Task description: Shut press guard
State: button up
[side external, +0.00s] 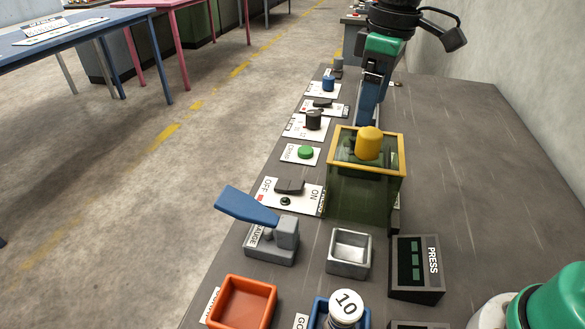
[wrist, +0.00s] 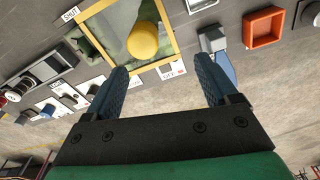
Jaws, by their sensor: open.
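The press guard is a clear, green-tinted box with a yellow frame (side external: 403,158) and a yellow knob (side external: 369,142). It stands mid-bench in the side view; I cannot tell whether it is shut. In the wrist view the yellow frame (wrist: 171,33) and round knob (wrist: 143,41) lie ahead of my fingers. My gripper (side external: 366,116) points down just behind the guard in the side view, its lower end partly hidden by it. In the wrist view my gripper (wrist: 164,82) has its two blue fingers wide apart with nothing between them. I cannot tell whether it touches the guard.
A gauge with a blue lever (side external: 246,207), a metal tray (side external: 349,252), a PRESS box (side external: 417,268) and an orange bin (side external: 242,300) stand nearer the camera. A switch (side external: 290,186) and green button (side external: 305,152) lie left. The bench right of the guard is clear.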

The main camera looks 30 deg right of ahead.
aim_at(370, 131)
jog(key=shift+w+d+f+g, duration=0.3)
jog(key=shift+w+d+f, duration=0.25)
jog(key=shift+d+f, duration=0.35)
jog(key=shift+f, duration=2.65)
grip_shut()
